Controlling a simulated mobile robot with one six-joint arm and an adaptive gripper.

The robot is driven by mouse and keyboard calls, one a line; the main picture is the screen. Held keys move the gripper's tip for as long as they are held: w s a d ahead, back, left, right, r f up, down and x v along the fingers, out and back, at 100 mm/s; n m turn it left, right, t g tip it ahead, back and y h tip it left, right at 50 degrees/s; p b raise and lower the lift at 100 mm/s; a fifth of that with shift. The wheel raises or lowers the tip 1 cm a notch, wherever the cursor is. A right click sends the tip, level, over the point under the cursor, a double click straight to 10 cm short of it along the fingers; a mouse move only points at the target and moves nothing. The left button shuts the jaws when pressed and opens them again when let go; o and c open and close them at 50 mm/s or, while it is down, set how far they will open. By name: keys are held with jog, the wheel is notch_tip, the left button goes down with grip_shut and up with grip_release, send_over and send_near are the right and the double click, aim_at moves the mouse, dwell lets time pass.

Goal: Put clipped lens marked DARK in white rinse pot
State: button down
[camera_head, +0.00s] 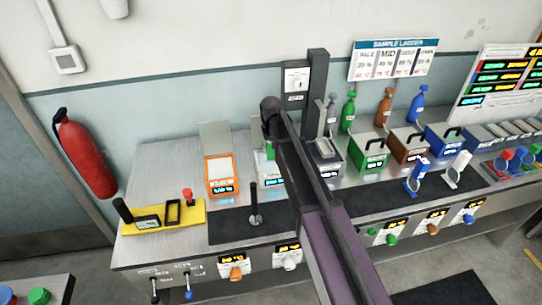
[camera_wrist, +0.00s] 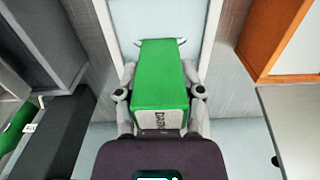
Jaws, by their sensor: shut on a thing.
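My gripper (camera_wrist: 162,98) is shut on a green block (camera_wrist: 160,72), the clipped lens, with one finger on each side. A white label with dark lettering is on its near end, upside down and too small to read surely. In the head view a bit of the green block (camera_head: 270,151) shows beside my arm, over the white pot (camera_head: 271,181), which has a lit display on its front. My arm hides much of that pot. In the wrist view a pale panel lies behind the block. I cannot tell whether the block touches the pot.
An orange pot (camera_head: 220,188) with a raised lid stands left of the white one. A dark column (camera_head: 316,95) rises close on the right. Green (camera_head: 369,160), brown (camera_head: 411,151) and blue (camera_head: 444,144) boxes stand further right. A yellow tray (camera_head: 187,214) lies at the left.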

jog(key=shift+f+b, duration=0.4)
jog(key=shift+f, duration=0.55)
jog(key=shift+c, duration=1)
grip_release()
jog(key=shift+r, duration=0.1)
jog(key=shift+r, duration=0.1)
notch_tip(320, 180, up, 12)
jog(key=p, duration=1.2)
jog(key=shift+r, duration=0.1)
jog(key=s+d+m, duration=0.3)
jog(key=s+d, duration=2)
jog(key=s, duration=0.3)
